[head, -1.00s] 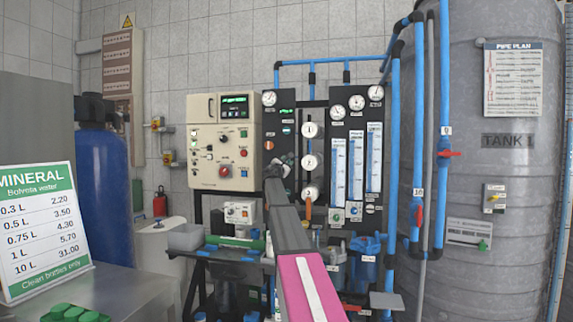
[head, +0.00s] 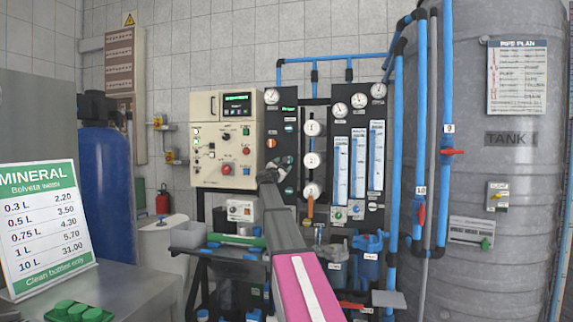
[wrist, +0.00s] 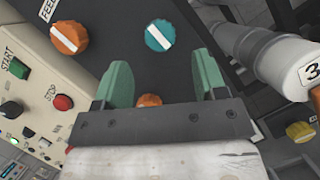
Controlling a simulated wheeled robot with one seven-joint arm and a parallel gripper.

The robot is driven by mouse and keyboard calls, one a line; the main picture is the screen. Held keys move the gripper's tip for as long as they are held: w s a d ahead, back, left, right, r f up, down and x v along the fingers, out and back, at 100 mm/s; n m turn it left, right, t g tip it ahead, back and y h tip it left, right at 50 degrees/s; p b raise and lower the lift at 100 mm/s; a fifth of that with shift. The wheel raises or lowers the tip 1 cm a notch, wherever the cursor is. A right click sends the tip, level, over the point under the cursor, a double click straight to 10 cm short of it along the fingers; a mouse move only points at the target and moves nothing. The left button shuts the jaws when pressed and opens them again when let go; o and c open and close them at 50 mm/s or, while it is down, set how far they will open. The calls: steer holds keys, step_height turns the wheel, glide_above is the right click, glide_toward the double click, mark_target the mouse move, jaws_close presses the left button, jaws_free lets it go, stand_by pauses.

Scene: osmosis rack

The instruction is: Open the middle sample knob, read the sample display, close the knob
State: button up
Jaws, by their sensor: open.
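My gripper (wrist: 159,85) is open, its two green fingers pointing at the dark panel; in the head view its end (head: 273,172) is in front of the black panel's left side. In the wrist view, a teal knob with a white bar (wrist: 160,36) lies beyond the fingers, toward the top. An orange knob (wrist: 70,38) by a FEED label is to its left. Another orange knob (wrist: 150,100) shows between the fingers, partly hidden by the gripper body. I cannot tell which is the middle sample knob. A small green display (head: 288,110) is lit high on the black panel, unreadable.
A cream control box (head: 225,140) with a lit screen and buttons stands left of the panel. A white pipe end marked 3 (wrist: 292,70) is right of the fingers. Blue pipes (head: 395,150) and a grey tank (head: 475,100) stand to the right.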

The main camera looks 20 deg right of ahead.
steer(key=v, duration=0.4)
steer(key=shift+d, duration=0.1)
steer(key=s+a+f+m+g+y, duration=0.2)
steer(key=s+f+m+g, duration=0.3)
steer(key=f, duration=0.8)
steer(key=s+a+f+m+y, duration=0.25)
steer(key=s+f, duration=0.45)
steer(key=f, duration=0.6)
steer(key=s+a+f+m+g+y, duration=0.3)
steer(key=s+f, duration=0.4)
steer(key=f, duration=0.6)
steer(key=s+a+f+m+g+y, duration=0.2)
steer(key=s+a+f+m, duration=0.1)
steer(key=s+f, duration=0.4)
steer(key=s+a+f+m+g+y, duration=0.2)
steer(key=s+a+f, duration=0.4)
steer(key=s, duration=0.5)
steer(key=s+a+f+m+g+y, duration=0.2)
steer(key=s+a+f+m+y, duration=0.2)
steer(key=s+f, duration=0.5)
steer(key=shift+a+g, duration=0.4)
steer(key=shift+a, duration=0.1)
steer(key=shift+y, duration=0.25)
